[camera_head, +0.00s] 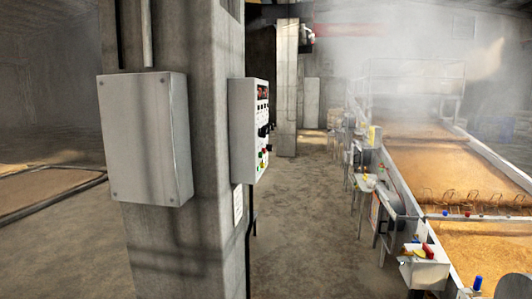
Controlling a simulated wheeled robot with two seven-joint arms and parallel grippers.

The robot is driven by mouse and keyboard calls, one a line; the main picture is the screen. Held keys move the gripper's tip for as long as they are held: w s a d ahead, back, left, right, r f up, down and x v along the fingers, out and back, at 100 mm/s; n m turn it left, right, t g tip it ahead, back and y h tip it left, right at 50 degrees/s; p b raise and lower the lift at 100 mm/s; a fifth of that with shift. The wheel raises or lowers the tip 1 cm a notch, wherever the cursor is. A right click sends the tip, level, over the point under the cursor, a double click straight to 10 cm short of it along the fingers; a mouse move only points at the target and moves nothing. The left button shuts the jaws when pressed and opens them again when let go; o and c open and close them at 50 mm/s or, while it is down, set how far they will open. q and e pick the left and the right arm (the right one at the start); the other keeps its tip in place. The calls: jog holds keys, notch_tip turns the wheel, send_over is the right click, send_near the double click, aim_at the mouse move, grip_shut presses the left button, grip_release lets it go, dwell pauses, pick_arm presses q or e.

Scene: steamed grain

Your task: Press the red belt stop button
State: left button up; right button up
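A light grey control cabinet (241,130) is mounted on the concrete pillar near the middle of the head view. Its front faces right and is seen at a steep angle. It carries dark knobs and small red, green and yellow buttons or lamps low down, too small to read. A white box (424,274) at the lower right, beside the grain bed, has a red part (428,251) and a yellow part on top. I cannot tell which red part is the belt stop button. Neither of my grippers shows.
The concrete pillar (212,240) with a blank grey box (145,140) stands at left centre. A long grain bed (440,165) runs along the right, with small stations on its near side. Steam hangs at the back right. Bare floor (305,220) lies between pillar and bed.

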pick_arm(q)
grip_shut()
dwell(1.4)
